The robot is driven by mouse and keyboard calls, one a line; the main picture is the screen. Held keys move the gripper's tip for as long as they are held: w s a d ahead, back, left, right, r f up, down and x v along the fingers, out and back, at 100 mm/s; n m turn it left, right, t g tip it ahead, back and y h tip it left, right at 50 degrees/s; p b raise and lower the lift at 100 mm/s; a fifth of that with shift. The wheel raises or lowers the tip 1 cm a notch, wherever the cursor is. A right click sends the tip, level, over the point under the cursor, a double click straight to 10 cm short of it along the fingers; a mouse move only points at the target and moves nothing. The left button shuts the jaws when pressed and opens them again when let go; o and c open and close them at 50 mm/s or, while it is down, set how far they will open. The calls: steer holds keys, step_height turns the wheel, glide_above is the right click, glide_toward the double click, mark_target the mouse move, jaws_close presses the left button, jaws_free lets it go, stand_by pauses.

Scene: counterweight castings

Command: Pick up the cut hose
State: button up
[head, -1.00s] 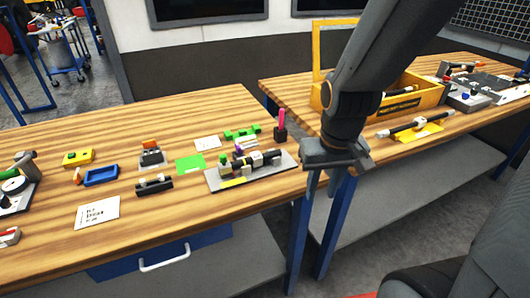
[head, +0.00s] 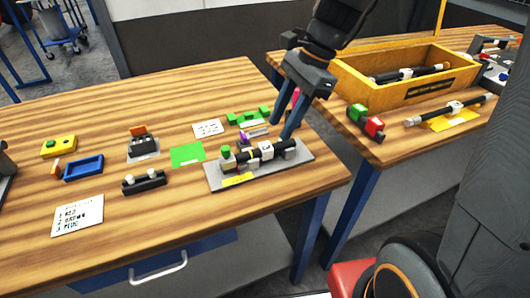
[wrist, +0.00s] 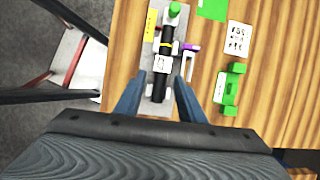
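A black hose (head: 265,154) with white bands and a white tag lies on a grey plate (head: 222,186) near the front right corner of the left bench; it also shows in the wrist view (wrist: 167,46). Another black hose (head: 462,106) lies over a yellow card on the right bench, and a third (head: 410,74) is in a yellow crate. I cannot tell which is the cut one. My gripper (head: 280,127) is open and empty above the hose on the plate. In the wrist view its fingers (wrist: 157,97) stand either side of that hose's near end, apparently not touching it.
The yellow crate (head: 436,88) and a green-and-red block (head: 365,120) are on the right bench. A gap separates the benches.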

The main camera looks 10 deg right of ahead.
mark_target(267, 146)
steer(key=shift+a+f, duration=0.2)
steer(key=shift+a, duration=0.05)
steer(key=shift+p+x, duration=0.65)
steer(key=shift+x, duration=2.9)
steer(key=shift+w+a+r, duration=0.1)
steer(key=shift+c, duration=0.4)
steer(key=c, duration=0.7)
